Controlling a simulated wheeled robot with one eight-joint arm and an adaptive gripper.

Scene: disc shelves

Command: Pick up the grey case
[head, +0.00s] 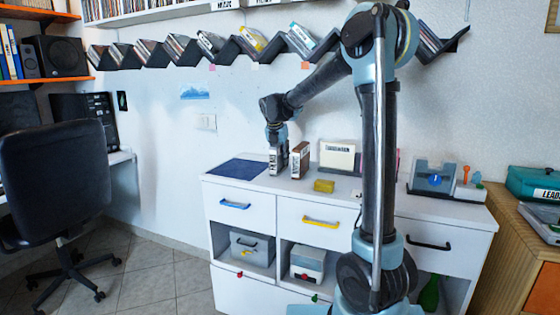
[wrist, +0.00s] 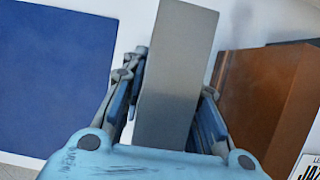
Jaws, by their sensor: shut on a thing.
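The grey case (head: 273,162) is a thin upright block at the back left of the white cabinet top. It also shows in the wrist view (wrist: 178,72), where its plain grey edge runs up between the fingers. My gripper (head: 277,147) reaches down over it from above. In the wrist view my gripper (wrist: 166,110) has one finger on each side of the case and is shut on it. I cannot tell whether the case's bottom touches the cabinet top. The fingers hide part of its faces.
A brown case (head: 300,160) stands close to the right; it also shows in the wrist view (wrist: 265,95). A dark blue mat (head: 238,169) lies to the left, clear on top. Zigzag shelves (head: 150,54) hang above.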

